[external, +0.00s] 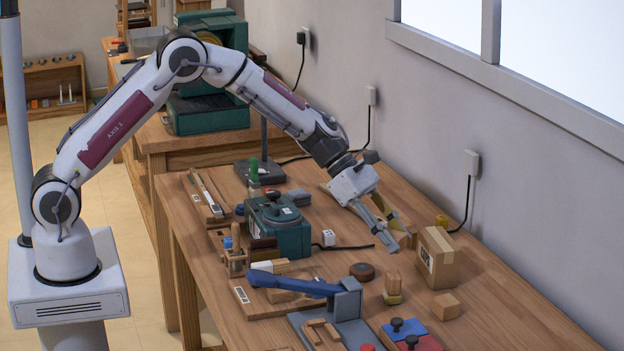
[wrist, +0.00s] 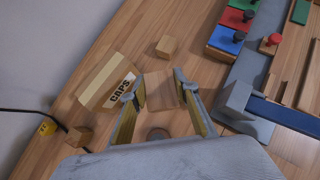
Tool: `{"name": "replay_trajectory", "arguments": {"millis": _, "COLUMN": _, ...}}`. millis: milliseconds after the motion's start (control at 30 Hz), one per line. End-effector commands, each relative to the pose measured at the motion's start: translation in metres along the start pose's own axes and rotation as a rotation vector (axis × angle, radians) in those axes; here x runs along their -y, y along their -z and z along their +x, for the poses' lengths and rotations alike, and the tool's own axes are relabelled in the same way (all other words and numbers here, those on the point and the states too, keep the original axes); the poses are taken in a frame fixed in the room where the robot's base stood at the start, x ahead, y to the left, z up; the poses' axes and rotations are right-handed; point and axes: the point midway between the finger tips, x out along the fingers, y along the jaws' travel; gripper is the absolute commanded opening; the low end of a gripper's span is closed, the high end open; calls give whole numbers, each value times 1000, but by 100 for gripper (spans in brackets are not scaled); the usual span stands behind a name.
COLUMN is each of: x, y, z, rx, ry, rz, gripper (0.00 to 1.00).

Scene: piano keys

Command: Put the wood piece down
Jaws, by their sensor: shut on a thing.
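My gripper (external: 394,238) reaches down and to the right over the right part of the bench, near the wall. Its fingers are shut on a small plain wood piece (external: 404,240), partly hidden by them. In the wrist view the wood piece (wrist: 160,90) shows between the two fingers (wrist: 158,92), with its sides covered. It is low over the bench top (external: 345,205); I cannot tell whether it touches the wood.
A cardboard box (external: 437,258) marked CAPS stands close by, to the right. A small wood block (external: 446,306) and a dark round disc (external: 362,272) lie nearer the camera. A blue-handled lever tool (external: 300,286) and a green machine (external: 278,222) stand to the left.

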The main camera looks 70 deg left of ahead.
Motion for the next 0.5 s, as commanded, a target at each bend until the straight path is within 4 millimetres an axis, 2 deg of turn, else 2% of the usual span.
{"name": "replay_trajectory", "arguments": {"millis": 200, "x": -26, "y": -29, "z": 2, "rx": 2, "ry": -35, "rz": -29, "gripper": 11}}
{"name": "replay_trajectory", "arguments": {"millis": 500, "x": -60, "y": -60, "z": -5, "rx": 2, "ry": -118, "rz": -112, "gripper": 11}}
